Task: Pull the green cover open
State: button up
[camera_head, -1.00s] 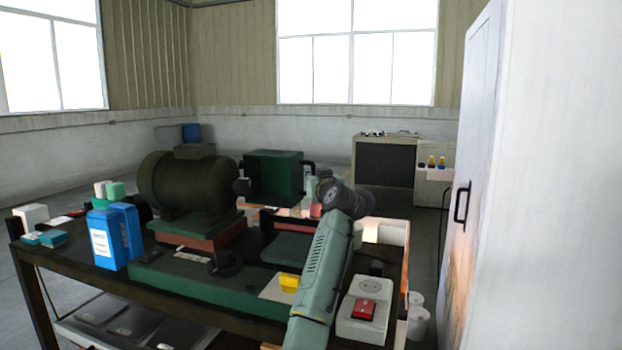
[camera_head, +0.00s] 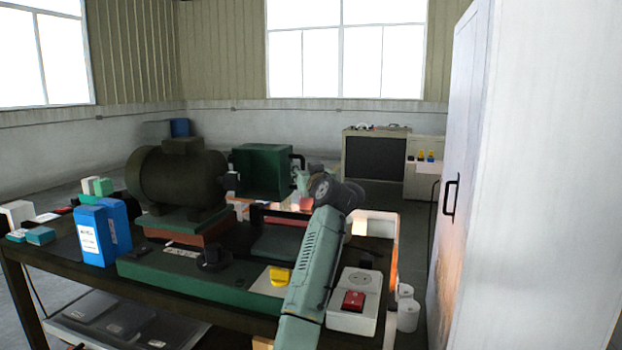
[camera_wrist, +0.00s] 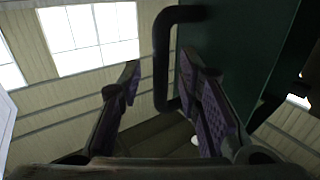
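The green cover (camera_head: 262,173) is a dark green box to the right of the dark motor on the bench. A black bar handle (camera_head: 299,163) sticks out from its right side. In the wrist view the cover (camera_wrist: 235,45) fills the upper right, and its handle (camera_wrist: 160,70) hangs between my fingers. My gripper (camera_wrist: 159,62) is open, with one finger to the left of the handle bar and one to the right. I see a gap on the left side; contact on the right is unclear. In the head view my wrist partly hides the gripper.
The motor (camera_head: 177,178) stands left of the cover. A tall white cabinet (camera_head: 530,180) closes off the right side.

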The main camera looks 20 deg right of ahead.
jog(key=s, duration=1)
jog(key=shift+s+a, duration=0.4)
jog(key=shift+a, duration=0.05)
